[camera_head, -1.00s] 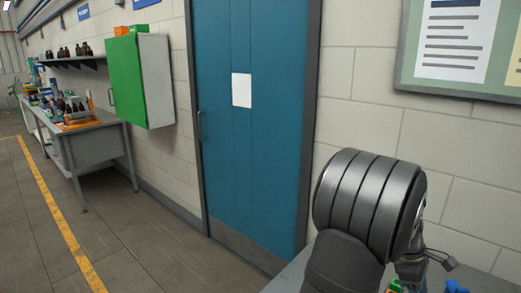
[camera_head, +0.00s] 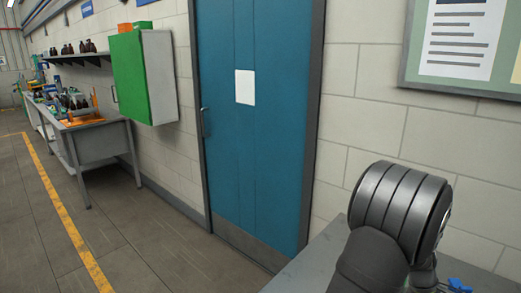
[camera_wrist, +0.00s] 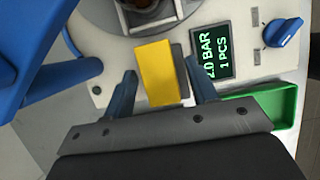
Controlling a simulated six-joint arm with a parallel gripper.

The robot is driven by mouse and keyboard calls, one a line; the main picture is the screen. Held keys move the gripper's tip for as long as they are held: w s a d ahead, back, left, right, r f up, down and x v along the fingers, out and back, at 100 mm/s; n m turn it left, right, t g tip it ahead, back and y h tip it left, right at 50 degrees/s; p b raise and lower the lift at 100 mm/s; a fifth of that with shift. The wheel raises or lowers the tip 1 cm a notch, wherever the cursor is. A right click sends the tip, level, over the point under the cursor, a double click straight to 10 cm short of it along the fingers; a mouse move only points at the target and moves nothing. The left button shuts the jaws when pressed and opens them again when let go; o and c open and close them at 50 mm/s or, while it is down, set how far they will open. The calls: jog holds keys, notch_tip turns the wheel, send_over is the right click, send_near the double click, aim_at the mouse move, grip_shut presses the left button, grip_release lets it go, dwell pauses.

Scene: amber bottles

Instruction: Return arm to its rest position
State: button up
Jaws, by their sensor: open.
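In the wrist view my gripper (camera_wrist: 160,69) is open, with its two blue-grey fingers apart. A yellow block-like piece (camera_wrist: 155,72) shows between the fingers in the picture, over a light panel (camera_wrist: 105,50). I see no finger touching it, but its distance from the fingers is hard to tell. In the head view my dark, ribbed arm joint stands at the lower right. My gripper cannot be made out there. Several dark bottles (camera_head: 80,47) stand on a far wall shelf.
In the wrist view a display (camera_wrist: 211,52), a blue knob (camera_wrist: 283,32) and a green tray (camera_wrist: 262,105) lie right of my gripper. A blue structure (camera_wrist: 30,45) is at left. In the head view a blue door (camera_head: 252,150) and open floor (camera_head: 150,255) lie left of my arm.

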jog(key=shift+w, duration=0.1)
jog(key=shift+w+a+r, duration=0.15)
jog(key=shift+a+r, duration=0.05)
jog(key=v, duration=1.7)
jog(key=x, duration=1.6)
jog(key=shift+a+f, duration=0.1)
jog(key=shift+f, duration=0.25)
jog(key=shift+s+d+f, duration=0.15)
jog(key=shift+s+d, duration=0.4)
jog(key=shift+s+d+f, duration=0.15)
jog(key=shift+s+d, duration=0.4)
jog(key=v, duration=1.7)
jog(key=s+d+r+t+y, duration=0.3)
jog(key=s+d+r, duration=0.2)
jog(key=r, duration=0.3)
jog(key=shift+s+d, duration=0.35)
jog(key=shift+d, duration=0.05)
